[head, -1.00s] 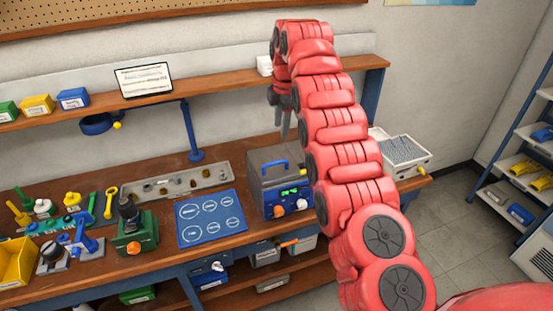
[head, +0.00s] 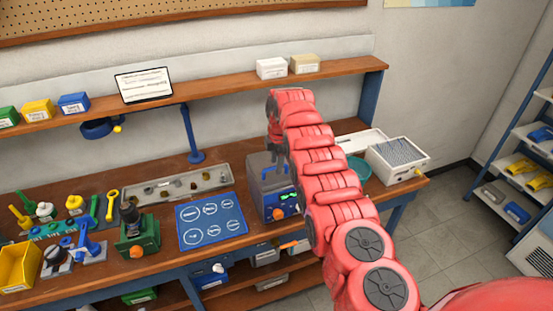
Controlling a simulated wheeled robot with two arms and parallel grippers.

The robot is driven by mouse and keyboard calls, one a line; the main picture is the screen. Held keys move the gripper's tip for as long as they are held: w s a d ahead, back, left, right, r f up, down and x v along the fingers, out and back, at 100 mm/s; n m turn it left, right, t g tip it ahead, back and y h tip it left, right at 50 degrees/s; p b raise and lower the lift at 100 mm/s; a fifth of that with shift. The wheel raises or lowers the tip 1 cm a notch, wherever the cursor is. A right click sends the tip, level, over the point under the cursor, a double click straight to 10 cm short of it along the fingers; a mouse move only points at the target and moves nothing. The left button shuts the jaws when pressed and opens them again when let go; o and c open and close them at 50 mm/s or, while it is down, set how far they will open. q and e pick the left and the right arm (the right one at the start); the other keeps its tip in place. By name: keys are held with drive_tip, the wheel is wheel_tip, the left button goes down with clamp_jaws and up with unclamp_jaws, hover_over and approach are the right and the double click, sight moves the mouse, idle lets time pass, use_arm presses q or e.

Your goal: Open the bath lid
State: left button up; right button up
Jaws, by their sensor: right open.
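My right arm comes in from the lower right and covers the right part of the bath and lid. My right gripper (head: 274,150) points down over the back of the lid and is open. Its fingertips are small and partly hidden, so I cannot tell whether they touch the handle. My left gripper is not in view.
A blue mat (head: 211,221) and a grey parts tray (head: 182,184) lie left of the bath. A green fixture (head: 137,238) stands farther left. A white box (head: 397,160) and a teal round dish (head: 358,168) are to the right. A shelf (head: 225,85) runs above the bench.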

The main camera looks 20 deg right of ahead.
drive_tip(key=shift+f, duration=0.2)
clamp_jaws()
idle(1.4)
